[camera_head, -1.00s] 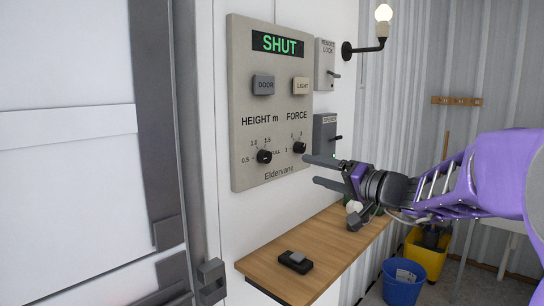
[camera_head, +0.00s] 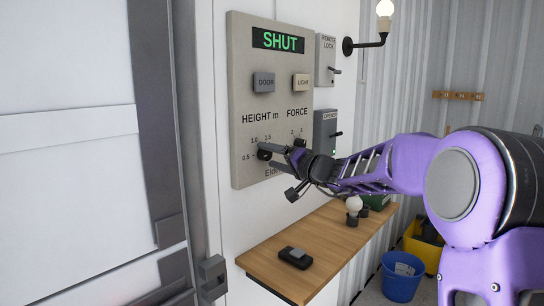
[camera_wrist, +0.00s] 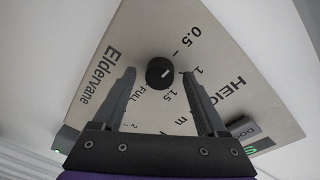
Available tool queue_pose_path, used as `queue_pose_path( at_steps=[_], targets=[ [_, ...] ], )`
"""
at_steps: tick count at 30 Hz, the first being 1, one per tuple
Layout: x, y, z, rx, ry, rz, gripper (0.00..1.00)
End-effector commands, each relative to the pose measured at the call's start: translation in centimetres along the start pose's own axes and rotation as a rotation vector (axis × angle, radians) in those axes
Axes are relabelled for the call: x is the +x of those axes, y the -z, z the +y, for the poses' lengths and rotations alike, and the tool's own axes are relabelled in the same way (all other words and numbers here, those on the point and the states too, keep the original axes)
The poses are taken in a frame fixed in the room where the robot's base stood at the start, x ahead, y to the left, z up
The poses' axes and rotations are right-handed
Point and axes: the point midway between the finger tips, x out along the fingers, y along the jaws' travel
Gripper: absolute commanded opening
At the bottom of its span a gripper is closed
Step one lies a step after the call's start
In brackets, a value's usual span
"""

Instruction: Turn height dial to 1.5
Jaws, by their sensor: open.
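The height dial (camera_head: 264,151) is a round black knob at the lower left of the beige control panel (camera_head: 240,110), under "HEIGHT m". My gripper (camera_head: 270,157) is open at the panel, its fingertips beside this dial. In the wrist view the dial (camera_wrist: 157,70) lies between the two spread fingertips of my gripper (camera_wrist: 160,73), with a gap on each side. Its white pointer mark faces right, roughly toward the 1.0 label, which a finger partly covers. The 0.5, 1.5 and FULL labels show around it.
The force dial, right of the height dial, is mostly hidden by my gripper. DOOR (camera_head: 264,82) and LIGHT (camera_head: 301,83) buttons sit above. The display (camera_head: 278,40) reads SHUT. A wooden shelf (camera_head: 262,262) below holds a black remote (camera_head: 295,258) and a bulb (camera_head: 353,206).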

Motion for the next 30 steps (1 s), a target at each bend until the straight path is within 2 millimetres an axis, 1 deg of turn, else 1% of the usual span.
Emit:
queue_pose_path(
  at_steps=[5, 8, 9, 14, 15, 18, 25, 30],
  targets=[
    [-0.01, 0.0, 0.01, 0.0, 0.0, 0.0, 0.75],
    [-0.02, 0.0, 0.01, 0.0, 0.0, 0.0, 0.59],
    [-0.02, 0.0, 0.01, 0.0, 0.0, 0.0, 0.52],
    [-0.04, 0.0, 0.01, 0.0, 0.0, 0.0, 0.23],
    [-0.04, 0.0, 0.01, 0.0, 0.0, 0.0, 0.16],
    [-0.05, 0.0, 0.01, 0.0, 0.0, 0.0, 0.0],
    [-0.06, 0.0, 0.03, 0.01, -0.001, -0.001, 0.0],
    [-0.07, -0.02, 0.03, 0.056, -0.005, -0.003, 0.0]
  ],
)
